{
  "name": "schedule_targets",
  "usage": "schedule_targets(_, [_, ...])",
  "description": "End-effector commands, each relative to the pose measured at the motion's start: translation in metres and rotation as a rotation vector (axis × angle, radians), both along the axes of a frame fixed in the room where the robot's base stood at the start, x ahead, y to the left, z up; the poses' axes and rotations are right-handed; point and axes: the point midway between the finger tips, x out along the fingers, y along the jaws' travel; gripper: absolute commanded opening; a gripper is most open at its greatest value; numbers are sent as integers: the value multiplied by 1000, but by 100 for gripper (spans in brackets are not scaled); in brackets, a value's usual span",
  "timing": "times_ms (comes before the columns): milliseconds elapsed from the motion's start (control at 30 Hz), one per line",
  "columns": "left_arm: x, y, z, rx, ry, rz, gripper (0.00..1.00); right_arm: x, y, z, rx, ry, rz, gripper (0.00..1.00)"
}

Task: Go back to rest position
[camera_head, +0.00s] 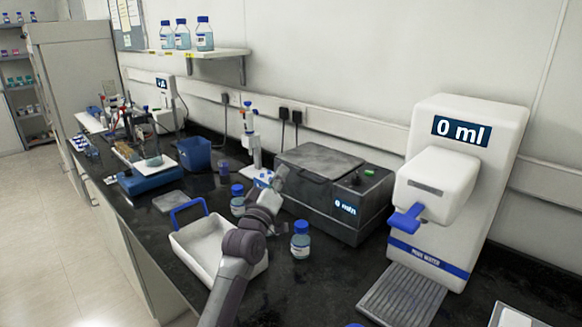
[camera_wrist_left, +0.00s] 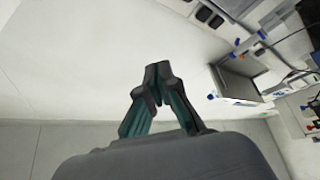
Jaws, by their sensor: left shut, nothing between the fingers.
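My left gripper (camera_head: 279,179) is shut and empty. It is raised in front of the grey box-shaped device (camera_head: 320,165), with my arm rising from the bottom of the head view. In the left wrist view its fingertips (camera_wrist_left: 157,75) meet, with nothing between them and the pale wall behind. My right gripper is not in view.
A white tray with a blue handle (camera_head: 190,238) lies partly behind my arm. Blue-capped bottles stand close by, one right of the arm (camera_head: 300,243) and one left (camera_head: 238,202). A white water dispenser (camera_head: 450,190) reading "0 ml" stands at right.

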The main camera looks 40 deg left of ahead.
Motion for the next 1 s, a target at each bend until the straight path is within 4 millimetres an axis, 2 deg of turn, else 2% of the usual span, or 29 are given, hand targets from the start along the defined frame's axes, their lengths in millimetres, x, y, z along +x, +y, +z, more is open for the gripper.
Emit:
schedule_targets(133, [-12, 1, -7, 1, 0, 0, 0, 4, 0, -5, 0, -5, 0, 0])
schedule_targets(433, [-15, 1, -4, 1, 0, 0, 0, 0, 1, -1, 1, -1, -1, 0])
schedule_targets(800, [-14, 1, 56, 1, 0, 0, 0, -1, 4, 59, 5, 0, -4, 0])
schedule_targets(1000, [-14, 1, 75, 1, 0, 0, 0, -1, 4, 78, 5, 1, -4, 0])
